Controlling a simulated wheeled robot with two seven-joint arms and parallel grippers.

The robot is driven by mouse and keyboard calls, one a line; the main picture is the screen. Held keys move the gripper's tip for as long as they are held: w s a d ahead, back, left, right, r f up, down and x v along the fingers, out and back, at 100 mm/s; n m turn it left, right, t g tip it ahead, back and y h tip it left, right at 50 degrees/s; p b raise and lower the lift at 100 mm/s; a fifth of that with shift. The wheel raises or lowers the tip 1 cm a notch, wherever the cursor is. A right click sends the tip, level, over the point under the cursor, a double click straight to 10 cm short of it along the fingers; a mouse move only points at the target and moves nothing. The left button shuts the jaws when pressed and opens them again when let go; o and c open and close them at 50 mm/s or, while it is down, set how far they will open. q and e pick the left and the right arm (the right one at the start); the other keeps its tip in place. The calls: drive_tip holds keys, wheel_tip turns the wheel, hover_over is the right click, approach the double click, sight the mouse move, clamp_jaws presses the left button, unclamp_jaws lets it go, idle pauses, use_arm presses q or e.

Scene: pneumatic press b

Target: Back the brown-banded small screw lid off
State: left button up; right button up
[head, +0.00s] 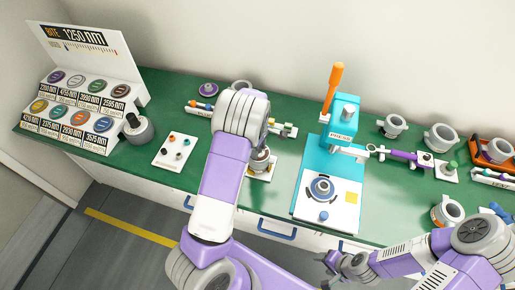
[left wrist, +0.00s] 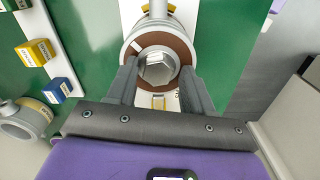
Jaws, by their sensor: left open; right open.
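The brown-banded small screw lid (left wrist: 178,47) shows in the left wrist view as a brown ring with a white index mark and a grey hex head (left wrist: 157,68) at its centre. It sits on a round grey body. My left gripper (left wrist: 158,78) is open, with one finger on each side of the hex head; I cannot tell whether they touch it. In the head view a grey cylindrical unit (head: 261,161) stands on a white plate, partly covered by my left arm, and the left fingertips are hidden. My right gripper (head: 326,269) is open and empty at the bottom, before the bench's front.
A turquoise press (head: 343,140) with an orange handle stands right of the left arm. A white plate with small knobs (head: 176,150) lies to the left, near a display rack (head: 90,65). Grey ring parts (head: 440,138) stand at the right. Green bench (head: 225,180) shows between.

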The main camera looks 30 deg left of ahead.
use_arm(q)
drive_tip(key=shift+w+a, duration=0.15)
idle(0.3)
wheel_tip(320, 180, up, 8)
drive_tip(key=shift+f+p, duration=0.2)
drive_tip(key=shift+p, duration=0.2)
idle(0.4)
